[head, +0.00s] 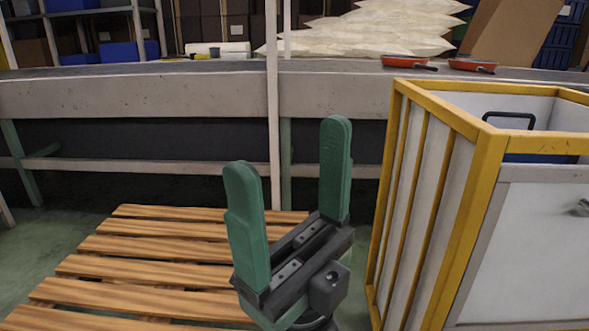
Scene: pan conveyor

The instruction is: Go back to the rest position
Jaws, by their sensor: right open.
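My right gripper (292,195) is in the lower middle of the head view, with two green fingers spread wide apart and pointing up. It is open and nothing is between its fingers. It appears in front of the wooden pallet (150,244) and left of the yellow-framed cart (480,143). My left gripper is not in view.
A grey conveyor (150,95) runs across the back. Two red pans (405,61) (471,64) lie on it at the right, near a pile of pale sacks (370,30). A thin white post (272,110) stands in front of the conveyor. Green floor (40,240) shows at the left.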

